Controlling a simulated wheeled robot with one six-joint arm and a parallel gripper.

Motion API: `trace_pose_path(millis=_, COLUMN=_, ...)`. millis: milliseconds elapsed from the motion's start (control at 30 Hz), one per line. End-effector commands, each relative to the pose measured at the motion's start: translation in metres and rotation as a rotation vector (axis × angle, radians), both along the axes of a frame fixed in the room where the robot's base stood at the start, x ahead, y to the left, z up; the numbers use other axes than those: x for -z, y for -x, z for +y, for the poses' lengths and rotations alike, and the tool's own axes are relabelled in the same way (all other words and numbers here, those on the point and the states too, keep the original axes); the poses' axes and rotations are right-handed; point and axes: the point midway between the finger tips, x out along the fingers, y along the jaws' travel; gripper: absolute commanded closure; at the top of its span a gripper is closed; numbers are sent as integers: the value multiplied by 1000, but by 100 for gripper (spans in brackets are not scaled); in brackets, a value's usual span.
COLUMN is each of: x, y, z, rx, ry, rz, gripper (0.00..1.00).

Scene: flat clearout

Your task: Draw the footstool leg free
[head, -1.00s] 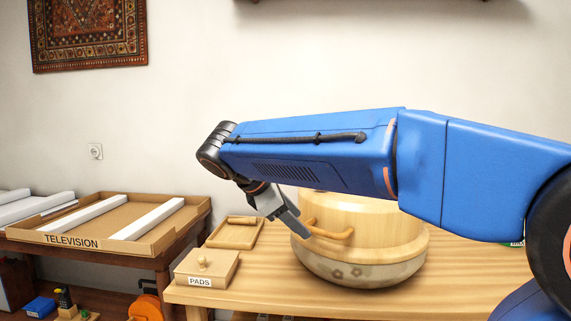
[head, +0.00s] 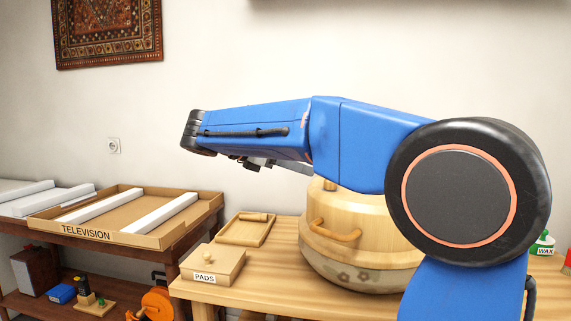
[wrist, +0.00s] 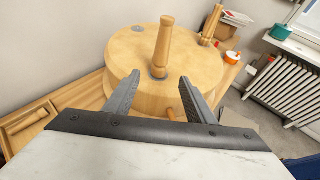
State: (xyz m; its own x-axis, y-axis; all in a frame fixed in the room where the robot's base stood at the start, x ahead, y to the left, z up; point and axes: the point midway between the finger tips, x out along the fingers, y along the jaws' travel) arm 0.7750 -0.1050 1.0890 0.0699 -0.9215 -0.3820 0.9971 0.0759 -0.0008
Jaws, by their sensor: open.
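The footstool (head: 355,275) lies upside down on the wooden bench, its pale wooden base up and a floral cushion underneath. In the wrist view its round base (wrist: 112,55) carries a turned wooden footstool leg (wrist: 163,48), upright from a grey plate. A second leg (wrist: 208,38) shows farther back at the right. A bare grey plate (wrist: 139,29) is at the far side. My gripper (wrist: 160,80) is open and empty, its fingertips apart on the near side of the upright leg. In the head view my arm hides the legs and most of my gripper.
A PADS box (head: 215,262) and a shallow wooden tray (head: 258,230) sit left of the footstool. A curved handle (head: 336,232) juts from its side. A TELEVISION carton (head: 125,236) rests on the left table. A WAX bottle (head: 543,243) stands at the right.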

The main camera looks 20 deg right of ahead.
Motion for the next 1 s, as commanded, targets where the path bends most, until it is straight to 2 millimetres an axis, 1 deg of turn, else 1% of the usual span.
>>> trace_pose_path(millis=33, x=3, y=0, z=-9, rx=3, ry=0, rz=0, gripper=50)
trace_pose_path(millis=600, x=38, y=-6, z=-92, rx=4, ry=0, rz=-1, gripper=50)
trace_pose_path(millis=800, x=46, y=-8, z=-110, rx=1, ry=-1, rz=0, gripper=50)
trace_pose_path(millis=1000, x=48, y=-9, z=-116, rx=0, ry=-1, rz=-1, gripper=50)
